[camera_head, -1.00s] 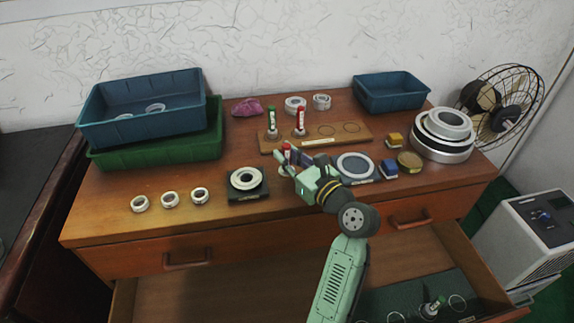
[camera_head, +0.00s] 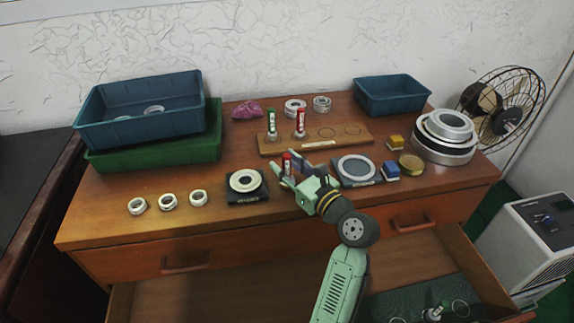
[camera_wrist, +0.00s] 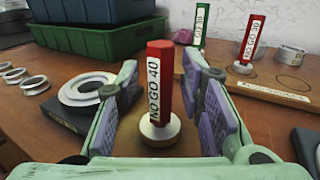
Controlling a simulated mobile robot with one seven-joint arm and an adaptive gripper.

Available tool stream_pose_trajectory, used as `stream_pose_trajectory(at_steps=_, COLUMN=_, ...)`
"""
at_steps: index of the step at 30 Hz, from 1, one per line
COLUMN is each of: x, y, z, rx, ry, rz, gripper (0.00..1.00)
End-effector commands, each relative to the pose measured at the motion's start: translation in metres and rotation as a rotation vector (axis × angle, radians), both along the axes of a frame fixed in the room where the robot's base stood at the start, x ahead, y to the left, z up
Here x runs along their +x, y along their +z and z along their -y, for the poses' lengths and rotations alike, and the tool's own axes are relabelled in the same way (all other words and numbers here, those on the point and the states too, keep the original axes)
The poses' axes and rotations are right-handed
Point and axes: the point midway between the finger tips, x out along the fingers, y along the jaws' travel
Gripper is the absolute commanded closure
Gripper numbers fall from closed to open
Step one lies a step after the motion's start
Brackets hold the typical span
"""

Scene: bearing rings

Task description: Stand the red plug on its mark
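A red plug (camera_head: 287,161) labelled "NO GO 40" stands upright on a round silver foot on the wooden top. In the wrist view the red plug (camera_wrist: 160,85) is between the two fingers of my gripper (camera_wrist: 168,100), with a gap on both sides. My gripper (camera_head: 290,164) is open around it, low over the dresser top. No mark is visible beneath its foot. Behind, a wooden board (camera_head: 352,138) with ring marks holds a green plug (camera_head: 271,122) and another red plug (camera_head: 300,121), both upright. Two rings on its right are empty.
A black block with a pale ring (camera_head: 244,183) stands to the left, a dark plate with a grey disc (camera_head: 356,168) to the right. Blue and green bins (camera_head: 150,153) stand back left.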

Motion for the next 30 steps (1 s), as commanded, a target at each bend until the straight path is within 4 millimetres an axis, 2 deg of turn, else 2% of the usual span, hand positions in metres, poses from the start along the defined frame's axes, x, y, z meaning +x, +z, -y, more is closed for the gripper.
stream_pose_trajectory(at_steps=11, x=0.0, y=-0.006, z=0.0, rx=-0.002, ry=-0.001, rz=0.003, gripper=0.65)
stream_pose_trajectory(at_steps=13, x=-0.012, y=0.005, z=0.01, rx=0.002, ry=-0.005, rz=-0.004, gripper=0.65)
stream_pose_trajectory(at_steps=18, x=-0.041, y=0.011, z=0.029, rx=0.003, ry=-0.003, rz=-0.006, gripper=0.65)
stream_pose_trajectory(at_steps=24, x=-0.07, y=0.004, z=0.052, rx=-0.001, ry=-0.003, rz=-0.001, gripper=0.65)
stream_pose_trajectory(at_steps=30, x=-0.086, y=0.004, z=0.062, rx=0.0, ry=-0.001, rz=0.0, gripper=0.65)
